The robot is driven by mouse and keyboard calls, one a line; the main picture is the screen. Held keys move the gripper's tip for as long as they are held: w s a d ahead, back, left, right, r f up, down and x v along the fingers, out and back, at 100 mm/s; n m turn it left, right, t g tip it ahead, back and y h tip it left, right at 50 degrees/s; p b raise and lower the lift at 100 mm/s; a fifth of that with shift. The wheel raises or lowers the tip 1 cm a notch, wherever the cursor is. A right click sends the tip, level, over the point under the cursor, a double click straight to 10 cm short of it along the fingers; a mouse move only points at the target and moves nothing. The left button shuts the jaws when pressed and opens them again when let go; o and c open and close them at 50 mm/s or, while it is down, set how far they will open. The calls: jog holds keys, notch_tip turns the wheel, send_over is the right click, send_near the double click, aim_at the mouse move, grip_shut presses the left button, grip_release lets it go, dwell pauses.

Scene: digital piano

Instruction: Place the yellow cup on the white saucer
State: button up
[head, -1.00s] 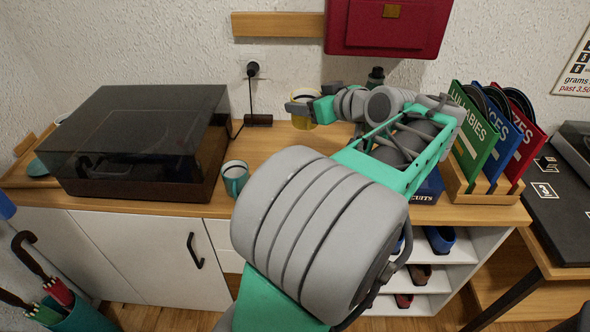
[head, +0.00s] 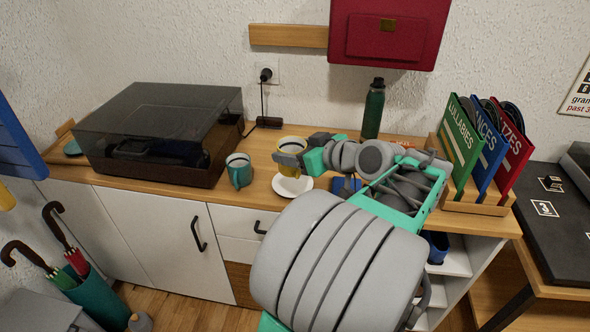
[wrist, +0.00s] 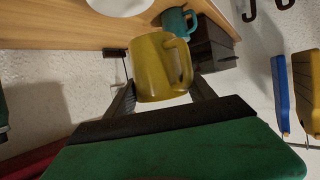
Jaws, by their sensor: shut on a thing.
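The yellow cup (head: 291,158) is held between the fingers of my gripper (head: 289,160). In the wrist view the cup (wrist: 160,68) sits between the two dark fingers, with its handle to the right. The white saucer (head: 293,187) lies on the wooden sideboard top, just below and in front of the cup in the head view. Its edge also shows at the top of the wrist view (wrist: 120,5). The cup appears apart from the saucer; its exact height above the top is hard to tell. My forearm hides the area to the right.
A teal mug (head: 239,171) stands left of the saucer, with a record player (head: 155,135) under a dark lid beyond it. A green bottle (head: 373,108) stands behind my arm. A record rack (head: 475,200) stands at the right end.

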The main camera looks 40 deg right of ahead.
jog(key=w+d+f, duration=0.1)
jog(key=f, duration=0.1)
jog(key=w+d+f, duration=0.1)
jog(key=w+f, duration=0.1)
jog(key=w+d+f, duration=0.1)
jog(key=d+f, duration=0.1)
jog(key=shift+w+f, duration=0.15)
jog(key=shift+f, duration=0.15)
jog(key=shift+f+b, duration=0.3)
jog(key=shift+f, duration=1.1)
jog(key=shift+f, duration=0.2)
jog(key=o, duration=1.5)
jog(key=shift+r, duration=0.1)
